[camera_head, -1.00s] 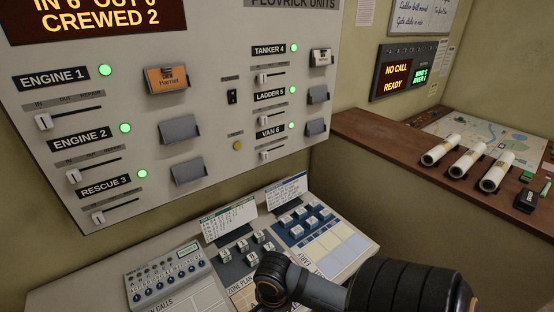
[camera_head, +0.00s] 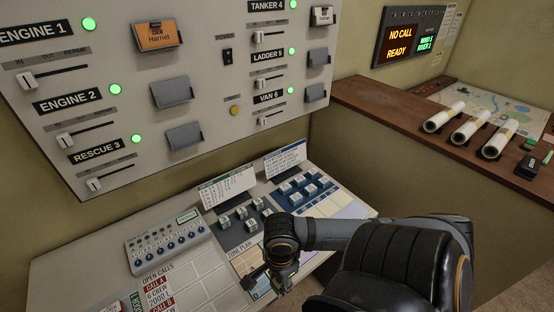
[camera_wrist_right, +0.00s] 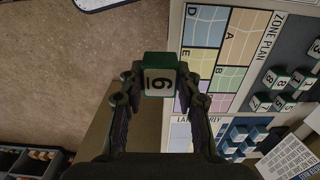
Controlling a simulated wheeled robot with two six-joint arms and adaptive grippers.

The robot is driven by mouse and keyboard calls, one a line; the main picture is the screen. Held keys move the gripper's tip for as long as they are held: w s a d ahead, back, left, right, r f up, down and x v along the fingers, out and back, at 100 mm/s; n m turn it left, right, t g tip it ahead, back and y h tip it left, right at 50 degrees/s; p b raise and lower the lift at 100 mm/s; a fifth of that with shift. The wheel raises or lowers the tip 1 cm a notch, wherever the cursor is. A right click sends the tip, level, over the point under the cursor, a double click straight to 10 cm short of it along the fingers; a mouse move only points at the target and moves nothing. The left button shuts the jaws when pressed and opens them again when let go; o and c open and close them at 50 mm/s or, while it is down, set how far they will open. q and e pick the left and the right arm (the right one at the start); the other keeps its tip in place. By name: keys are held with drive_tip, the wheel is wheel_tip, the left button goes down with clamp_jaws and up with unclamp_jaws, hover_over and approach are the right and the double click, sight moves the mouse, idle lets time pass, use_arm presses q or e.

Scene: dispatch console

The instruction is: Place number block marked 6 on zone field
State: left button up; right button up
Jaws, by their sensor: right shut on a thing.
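My right gripper (camera_head: 266,283) is shut on a green-and-white number block (camera_wrist_right: 160,76). In the right wrist view its white face shows a 6-or-9-shaped numeral with a bar, and a finger (camera_wrist_right: 160,98) stands on each side of it. The zone plan (camera_head: 240,262) lies on the sloped desk panel; its coloured lettered fields show beside the gripper in the right wrist view (camera_wrist_right: 242,37). In that view the block is left of the fields, over or beyond the panel's edge. In the head view my wrist hides part of the plan. My left gripper is out of view.
Several green-and-white blocks (camera_head: 252,224) sit on the dark rack above the zone plan, with blue-and-white blocks (camera_head: 311,179) to the right. Two cards (camera_head: 228,186) stand behind them. A grey dial box (camera_head: 166,243) is at left. The upright panel (camera_head: 215,103) rises behind.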

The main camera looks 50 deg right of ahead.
drive_tip(key=shift+w+d+f+b, duration=0.1)
drive_tip(key=shift+d+f+b, duration=0.15)
drive_tip(key=shift+b, duration=0.05)
drive_tip(key=w+d+f+b, duration=0.1)
drive_tip(key=w+d+f, duration=0.1)
drive_tip(key=w+f, duration=0.1)
drive_tip(key=w+d+f+b, duration=0.2)
drive_tip(key=d+f, duration=0.1)
drive_tip(key=shift+w+d+f, duration=0.2)
drive_tip(key=shift+w+d, duration=0.1)
drive_tip(key=shift+w, duration=0.1)
drive_tip(key=shift+w+d+f, duration=0.1)
drive_tip(key=shift+w+d, duration=0.05)
drive_tip(key=shift+d, duration=0.05)
drive_tip(key=f+b, duration=0.2)
drive_tip(key=f, duration=0.1)
drive_tip(key=shift+w+d+f, duration=0.2)
drive_tip(key=shift+f, duration=0.25)
